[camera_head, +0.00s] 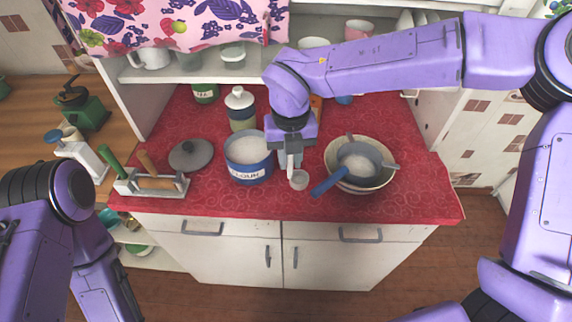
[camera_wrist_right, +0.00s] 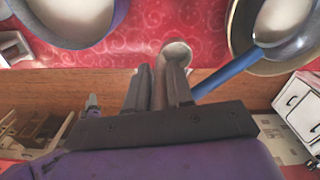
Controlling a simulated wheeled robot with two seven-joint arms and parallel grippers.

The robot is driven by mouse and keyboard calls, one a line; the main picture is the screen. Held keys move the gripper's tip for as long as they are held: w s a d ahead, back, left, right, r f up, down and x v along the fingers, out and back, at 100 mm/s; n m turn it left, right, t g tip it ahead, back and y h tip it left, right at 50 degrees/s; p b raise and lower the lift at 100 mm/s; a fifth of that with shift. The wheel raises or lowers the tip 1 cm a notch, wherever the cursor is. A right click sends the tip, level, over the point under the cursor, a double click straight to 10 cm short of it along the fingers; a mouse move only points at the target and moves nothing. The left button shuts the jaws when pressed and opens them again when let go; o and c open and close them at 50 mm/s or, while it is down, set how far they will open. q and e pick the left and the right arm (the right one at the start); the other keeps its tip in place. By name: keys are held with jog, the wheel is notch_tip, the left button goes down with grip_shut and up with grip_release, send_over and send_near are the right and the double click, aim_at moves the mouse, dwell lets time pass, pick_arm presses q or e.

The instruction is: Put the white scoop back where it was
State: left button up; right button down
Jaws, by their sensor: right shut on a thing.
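The white scoop (camera_head: 299,180) hangs below my right gripper (camera_head: 291,163) at the front of the red counter, between the flour canister and the bowl. In the right wrist view, its pale round cup (camera_wrist_right: 177,52) shows just beyond the fingertips of my right gripper (camera_wrist_right: 158,80), which is shut on its handle. The blue flour canister (camera_head: 249,172), lidless and full of white flour, stands just left of the gripper; its rim also shows in the right wrist view (camera_wrist_right: 75,40). My left arm is at the left edge, but its gripper is not in view.
Right of the scoop, a sieve (camera_head: 360,160) with a blue handle rests on a cream bowl (camera_head: 335,150); the handle (camera_head: 328,180) points toward the scoop. A grey lid (camera_head: 191,155) and a tool rack (camera_head: 150,184) lie to the left. A lidded jar (camera_head: 241,108) stands behind.

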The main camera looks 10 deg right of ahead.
jog(key=f+b, duration=0.1)
jog(key=f, duration=0.1)
jog(key=w+f+b, duration=0.1)
jog(key=f+b, duration=0.1)
jog(key=shift+d+f, duration=0.15)
jog(key=shift+f, duration=0.05)
jog(key=shift+w+f, duration=0.25)
jog(key=shift+w, duration=0.05)
jog(key=shift+r, duration=0.15)
jog(key=shift+s+r, duration=0.1)
jog(key=shift+s, duration=0.25)
jog(key=c, duration=1.2)
grip_release()
jog(key=shift+c, duration=0.2)
jog(key=shift+o, duration=1.2)
jog(key=shift+w+f, duration=0.2)
jog(key=shift+w, duration=0.05)
jog(key=shift+s+r, duration=0.15)
jog(key=shift+r, duration=0.35)
notch_tip(320, 180, up, 12)
jog(key=b, duration=0.1)
jog(key=shift+f, duration=0.2)
